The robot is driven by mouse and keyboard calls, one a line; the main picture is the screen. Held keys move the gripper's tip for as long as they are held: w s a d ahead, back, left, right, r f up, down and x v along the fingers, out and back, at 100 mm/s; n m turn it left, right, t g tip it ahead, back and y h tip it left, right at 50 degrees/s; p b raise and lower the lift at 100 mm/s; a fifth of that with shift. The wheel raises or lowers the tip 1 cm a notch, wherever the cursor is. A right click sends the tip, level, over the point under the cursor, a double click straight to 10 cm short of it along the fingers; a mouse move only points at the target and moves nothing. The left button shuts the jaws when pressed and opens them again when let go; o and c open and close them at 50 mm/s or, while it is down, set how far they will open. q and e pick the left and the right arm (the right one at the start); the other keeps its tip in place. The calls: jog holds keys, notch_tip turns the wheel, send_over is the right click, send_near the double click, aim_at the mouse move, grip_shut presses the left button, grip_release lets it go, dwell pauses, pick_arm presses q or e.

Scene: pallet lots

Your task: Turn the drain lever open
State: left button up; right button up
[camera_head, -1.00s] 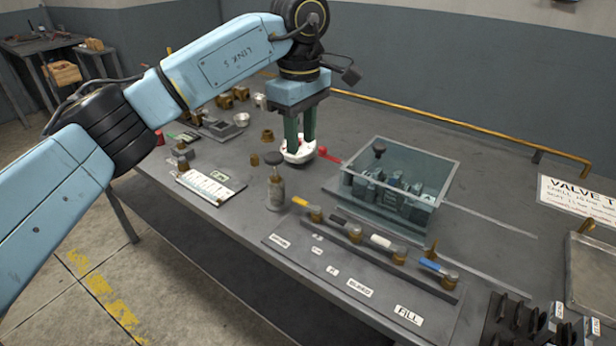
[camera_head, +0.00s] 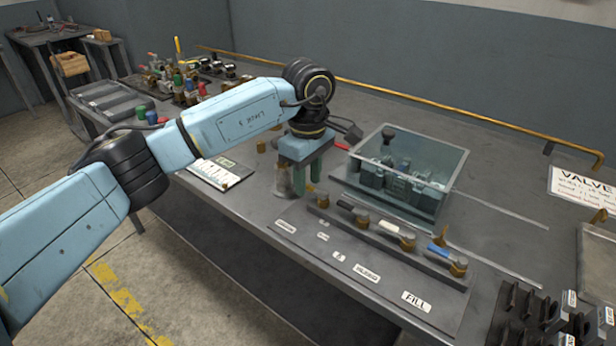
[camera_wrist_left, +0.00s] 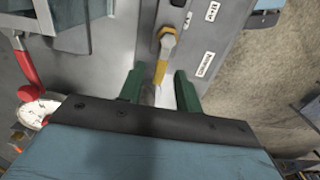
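My left gripper (camera_head: 307,186) is low over the bench at the left end of the valve row, fingers apart. It also shows open in the left wrist view (camera_wrist_left: 160,88). There, a yellow lever (camera_wrist_left: 160,68) on a brass hub points back toward the gap between the fingertips; I cannot tell whether they touch it. In the head view the gripper hides most of this lever. The row also has a black lever (camera_head: 346,206), a white lever (camera_head: 388,227) and a blue lever (camera_head: 438,251). Most labels are too blurred to tell which lever is the drain. My right gripper is out of view.
A clear-walled box (camera_head: 408,170) of grey valve parts stands behind the row. A red handle (camera_wrist_left: 28,68) lies near. Black racks (camera_head: 535,325) stand at the lower right. The label plate in front is free of objects.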

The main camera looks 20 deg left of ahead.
pick_arm(q)
jog(key=shift+c, duration=0.4)
grip_shut()
